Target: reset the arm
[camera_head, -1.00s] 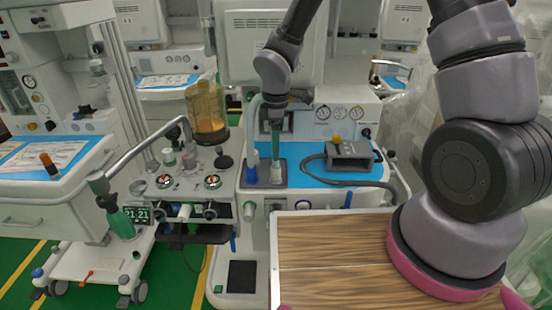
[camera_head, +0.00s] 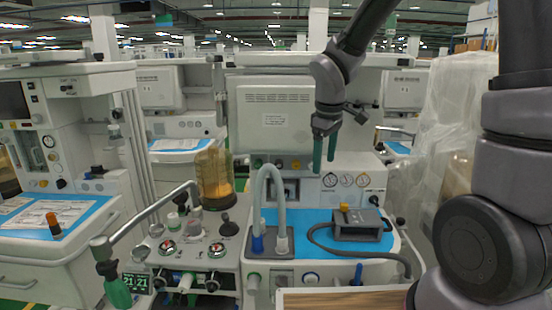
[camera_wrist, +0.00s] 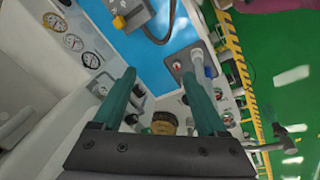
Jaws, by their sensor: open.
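My gripper (camera_head: 324,158) hangs in the air in front of the middle cart's upright panel, above its blue worktop. Its two green fingers are apart with nothing between them. In the wrist view my gripper (camera_wrist: 160,95) is also open and empty, with the cart's worktop, gauges and knobs beyond the fingers. The middle anaesthesia cart (camera_head: 275,119) carries a curved grey hose (camera_head: 268,185) on its worktop. The hose stands to the left of and below my gripper, apart from it in the picture.
A grey device with a yellow knob (camera_head: 358,227) sits on the blue worktop (camera_head: 312,222). An amber canister (camera_head: 214,178) stands left of it. A left cart (camera_head: 60,120) and a plastic-draped object (camera_head: 440,140) flank the middle cart. My wooden top shows at bottom (camera_head: 340,300).

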